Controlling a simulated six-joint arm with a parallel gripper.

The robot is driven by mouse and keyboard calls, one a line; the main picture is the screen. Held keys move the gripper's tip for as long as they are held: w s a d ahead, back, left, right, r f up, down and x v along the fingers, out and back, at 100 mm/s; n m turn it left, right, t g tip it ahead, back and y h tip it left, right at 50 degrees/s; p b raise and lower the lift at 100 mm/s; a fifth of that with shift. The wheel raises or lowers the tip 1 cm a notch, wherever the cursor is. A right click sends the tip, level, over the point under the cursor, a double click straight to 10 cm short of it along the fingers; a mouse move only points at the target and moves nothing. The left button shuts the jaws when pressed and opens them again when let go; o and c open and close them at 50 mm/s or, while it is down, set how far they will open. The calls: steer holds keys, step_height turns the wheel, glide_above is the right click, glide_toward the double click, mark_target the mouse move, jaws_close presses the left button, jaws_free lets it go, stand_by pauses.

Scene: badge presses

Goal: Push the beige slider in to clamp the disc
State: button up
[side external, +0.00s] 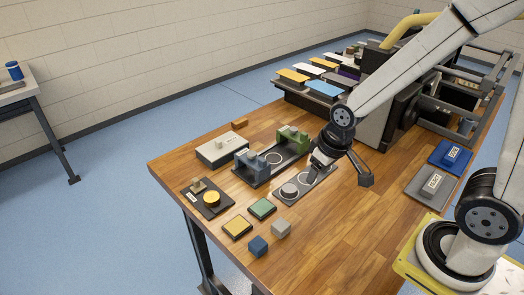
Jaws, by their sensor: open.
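A small beige slider (198,186) stands on a black base plate (190,201) at the table's left end. A yellow disc (212,198) sits on the same plate, just right of the slider. Whether the two touch is too small to tell. My gripper (341,180) is open, with its fingers spread, over the right end of a grey plate (317,184). It is well to the right of the slider and apart from it. I see nothing between its fingers.
A pale box (222,150) and a black track with blue (252,164) and green (292,139) blocks stand behind. A round grey knob (289,190) is on the grey plate. Yellow (236,227), green (262,208), blue (258,246) and grey (281,228) pieces lie in front. The table's front right is clear.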

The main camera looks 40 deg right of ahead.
steer(key=w+a, duration=0.3)
steer(key=w, duration=0.4)
steer(key=w+a, duration=0.4)
steer(key=w, duration=0.3)
steer(key=t, duration=0.2)
glide_toward(195, 180)
steer(key=shift+x, duration=0.8)
steer(key=shift+w+d, duration=0.15)
steer(key=shift+x, duration=3.8)
jaws_close()
